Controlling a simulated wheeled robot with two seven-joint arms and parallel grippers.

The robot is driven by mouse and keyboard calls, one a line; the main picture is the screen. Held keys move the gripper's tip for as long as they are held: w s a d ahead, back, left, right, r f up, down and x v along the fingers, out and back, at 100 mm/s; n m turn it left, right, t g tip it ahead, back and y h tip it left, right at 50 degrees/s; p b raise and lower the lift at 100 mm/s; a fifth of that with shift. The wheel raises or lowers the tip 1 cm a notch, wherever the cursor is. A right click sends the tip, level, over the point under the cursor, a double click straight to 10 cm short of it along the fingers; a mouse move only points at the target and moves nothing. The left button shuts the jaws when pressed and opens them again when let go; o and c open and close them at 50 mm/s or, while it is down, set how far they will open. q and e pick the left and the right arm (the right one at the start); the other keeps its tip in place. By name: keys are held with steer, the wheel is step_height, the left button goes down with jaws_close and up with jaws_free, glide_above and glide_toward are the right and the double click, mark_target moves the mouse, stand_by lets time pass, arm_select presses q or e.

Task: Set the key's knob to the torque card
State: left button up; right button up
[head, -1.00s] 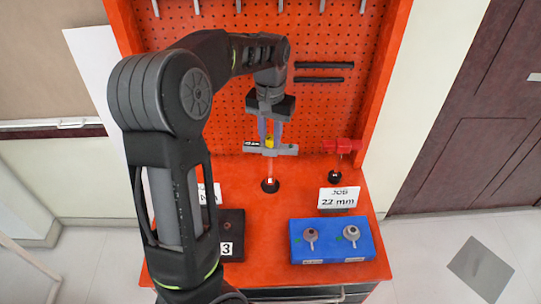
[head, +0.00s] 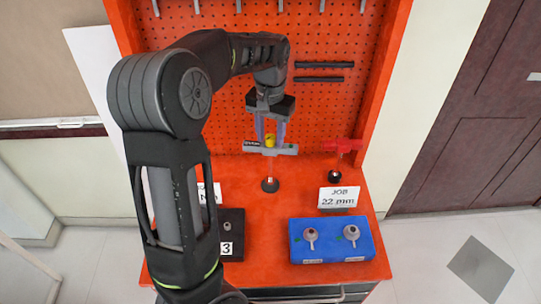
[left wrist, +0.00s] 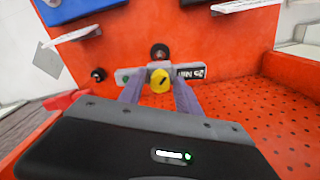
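The grey key (head: 287,150) lies level at the top of a short post, in front of the pegboard. Its yellow knob (head: 270,141) also shows in the left wrist view (left wrist: 160,80), with a dark mark on its face. My left gripper (head: 270,138) is open, one finger on each side of the knob. The left wrist view shows gaps between fingers and knob. A small dark label (left wrist: 191,73) is on the key; I cannot read its number surely. My right gripper is out of view.
A blue tray (head: 331,254) with two round grey pieces stands at the front right. Behind it are a "JOB 22 mm" card (head: 339,198) and a red holder (head: 343,146). A black block marked 3 (head: 234,238) is partly behind my left arm.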

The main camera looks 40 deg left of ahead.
arm_select(q)
steer(key=n+p, duration=0.1)
steer(key=n, duration=0.4)
steer(key=shift+r+p, duration=0.15)
steer(key=shift+p, duration=0.2)
steer(key=n+p, duration=0.1)
steer(key=n, duration=0.4)
steer(key=shift+n, duration=0.6)
steer(key=shift+c, duration=0.3)
steer(key=c, duration=0.8)
